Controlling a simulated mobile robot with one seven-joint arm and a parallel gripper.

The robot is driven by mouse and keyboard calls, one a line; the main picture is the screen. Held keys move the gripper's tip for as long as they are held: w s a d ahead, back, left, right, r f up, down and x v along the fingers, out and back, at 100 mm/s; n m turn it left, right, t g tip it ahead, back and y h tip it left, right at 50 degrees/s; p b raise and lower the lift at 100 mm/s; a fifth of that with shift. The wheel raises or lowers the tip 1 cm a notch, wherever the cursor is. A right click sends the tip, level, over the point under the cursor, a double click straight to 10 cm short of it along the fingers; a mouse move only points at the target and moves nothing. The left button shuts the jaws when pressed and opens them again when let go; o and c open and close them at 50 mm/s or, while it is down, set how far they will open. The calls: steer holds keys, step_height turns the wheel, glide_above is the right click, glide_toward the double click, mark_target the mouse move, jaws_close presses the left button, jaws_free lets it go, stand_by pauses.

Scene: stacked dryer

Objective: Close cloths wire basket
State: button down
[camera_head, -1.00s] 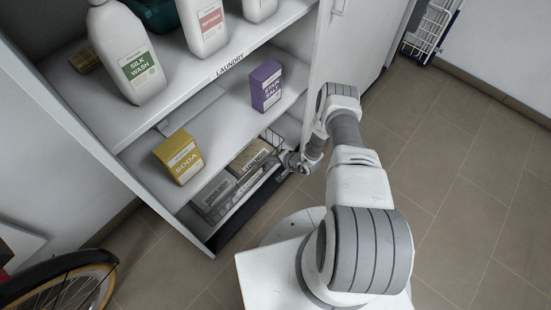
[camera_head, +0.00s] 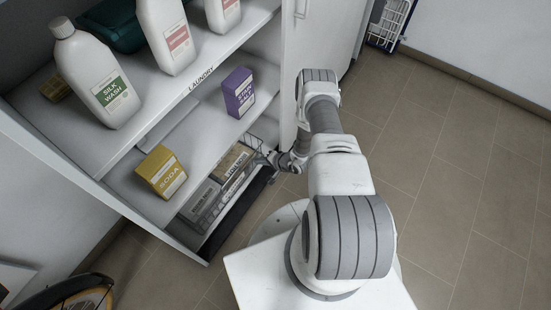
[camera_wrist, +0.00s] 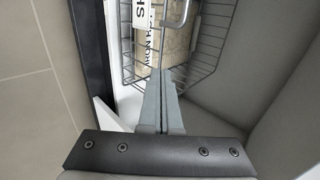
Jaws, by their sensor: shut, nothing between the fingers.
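The wire basket (camera_head: 254,141) is on the lowest level of the white cabinet, partly hidden by the shelf above and my gripper. My gripper (camera_head: 257,158) is at the basket's front right in the head view. In the wrist view my gripper's fingers (camera_wrist: 160,76) are shut and empty, with the tips at the basket's front wires. I cannot tell whether they touch.
A yellow soda box (camera_head: 161,172) and a purple box (camera_head: 238,92) stand on the shelf above. White bottles (camera_head: 97,75) stand higher. A bicycle wheel (camera_head: 92,297) is at lower left. Tiled floor is clear at right.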

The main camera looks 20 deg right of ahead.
steer(key=p+v, duration=0.3)
steer(key=v, duration=0.8)
steer(key=shift+s+d, duration=0.15)
steer(key=shift+s, duration=0.05)
steer(key=shift+s+r, duration=0.1)
